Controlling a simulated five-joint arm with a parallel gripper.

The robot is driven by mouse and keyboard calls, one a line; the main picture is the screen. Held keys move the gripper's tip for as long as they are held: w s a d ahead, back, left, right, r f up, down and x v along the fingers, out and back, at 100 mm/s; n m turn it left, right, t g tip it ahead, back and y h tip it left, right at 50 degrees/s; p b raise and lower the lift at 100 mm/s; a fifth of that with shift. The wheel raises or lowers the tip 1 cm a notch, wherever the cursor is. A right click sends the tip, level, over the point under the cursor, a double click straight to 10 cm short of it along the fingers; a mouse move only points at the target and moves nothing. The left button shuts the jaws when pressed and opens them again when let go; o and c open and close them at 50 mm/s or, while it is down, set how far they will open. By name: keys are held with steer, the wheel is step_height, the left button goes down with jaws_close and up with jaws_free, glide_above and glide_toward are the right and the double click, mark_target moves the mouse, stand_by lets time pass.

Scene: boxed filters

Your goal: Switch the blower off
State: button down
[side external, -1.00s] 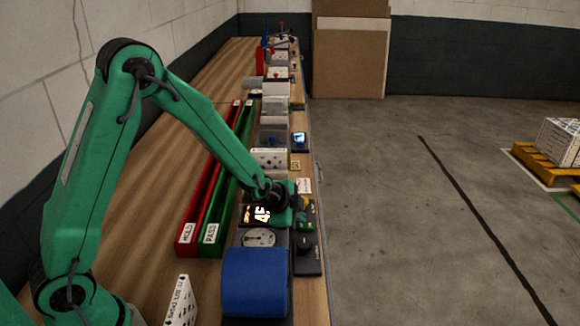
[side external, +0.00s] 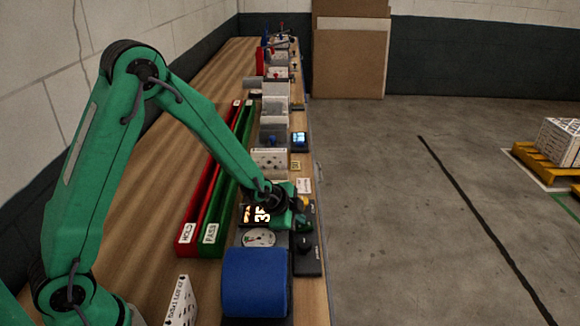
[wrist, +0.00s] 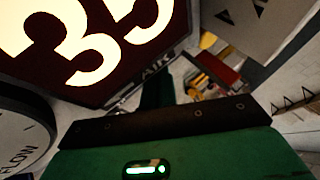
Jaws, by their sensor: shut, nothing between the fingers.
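The blower unit has a lit display (side external: 256,214), a round dial gauge (side external: 259,237) and a blue drum (side external: 255,282) in front. In the wrist view the display (wrist: 85,35) reads about 35, and the gauge (wrist: 22,140) is marked FLOW. A dark control panel (side external: 308,262) runs along the right, with a black knob (side external: 303,243) and a yellow part (side external: 303,202). My gripper (side external: 297,218) is shut and empty, low over this panel beside the display. Its fingertips and whatever lies under them are hidden, so contact cannot be told.
Red HOLD (side external: 186,235) and green PASS (side external: 210,235) channels lie left of the unit. Several boxes and devices line the bench behind my gripper. Open floor lies to the right.

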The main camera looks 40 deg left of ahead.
mark_target(302, 227)
steer(key=shift+r, duration=0.1)
steer(key=shift+w+d+r, duration=0.1)
steer(key=shift+r, duration=0.55)
steer(key=shift+r, duration=0.1)
steer(key=shift+w+d+r, duration=0.15)
steer(key=shift+r, duration=1.05)
steer(key=shift+w+d+r, duration=0.15)
steer(key=shift+r, duration=1.05)
steer(key=shift+r, duration=0.1)
